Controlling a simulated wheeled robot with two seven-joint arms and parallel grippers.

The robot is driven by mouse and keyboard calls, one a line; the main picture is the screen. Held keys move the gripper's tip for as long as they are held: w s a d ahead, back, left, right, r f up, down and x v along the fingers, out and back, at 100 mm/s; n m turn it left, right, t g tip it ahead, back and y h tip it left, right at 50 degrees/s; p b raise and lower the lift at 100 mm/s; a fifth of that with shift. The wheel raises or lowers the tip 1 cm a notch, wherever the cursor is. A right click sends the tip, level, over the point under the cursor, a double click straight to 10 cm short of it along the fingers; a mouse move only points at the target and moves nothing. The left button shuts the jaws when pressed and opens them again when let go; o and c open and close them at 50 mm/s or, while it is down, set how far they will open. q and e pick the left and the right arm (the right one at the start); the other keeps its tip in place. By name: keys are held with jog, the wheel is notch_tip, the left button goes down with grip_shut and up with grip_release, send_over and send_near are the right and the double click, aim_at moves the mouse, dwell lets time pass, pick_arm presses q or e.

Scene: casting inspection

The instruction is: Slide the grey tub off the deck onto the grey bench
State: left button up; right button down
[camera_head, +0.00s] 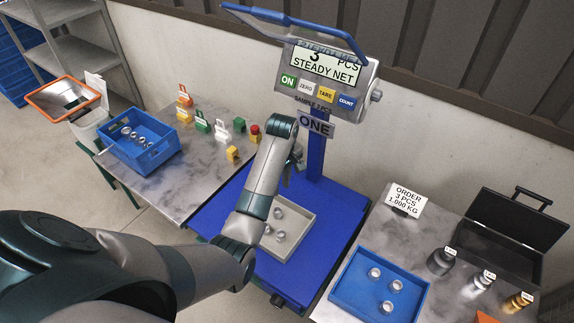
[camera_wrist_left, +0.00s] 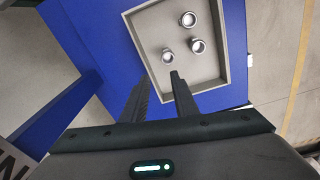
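The grey tub (camera_head: 303,216) sits on the blue deck (camera_head: 335,215) of the counting scale, with three small metal castings inside. It also shows in the left wrist view (camera_wrist_left: 215,72), where the castings lie clear of the fingers. My left gripper (camera_head: 290,174) hangs over the deck at the tub's far side, partly hidden by my forearm. In the left wrist view its two fingers (camera_wrist_left: 161,78) are apart with a gap between them, overlapping one tub wall; contact cannot be told. Grey marbled bench tops stand left (camera_head: 200,180) and right (camera_head: 445,285) of the deck. My right gripper is not in view.
The scale display (camera_head: 325,65) reads 3 PCS on a blue post behind the deck. A blue crate (camera_head: 155,157) and several small coloured blocks stand on the left bench. The right bench holds a blue tray (camera_head: 345,292), weights and an open black case (camera_head: 500,245).

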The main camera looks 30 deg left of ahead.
pick_arm(q)
jog(key=w+r+n, duration=0.1)
jog(key=w+r, duration=0.1)
jog(key=w+r+n, duration=0.1)
jog(key=w+r, duration=0.1)
jog(key=shift+r+h, duration=0.2)
jog(key=shift+h, duration=0.1)
jog(key=shift+f, duration=0.15)
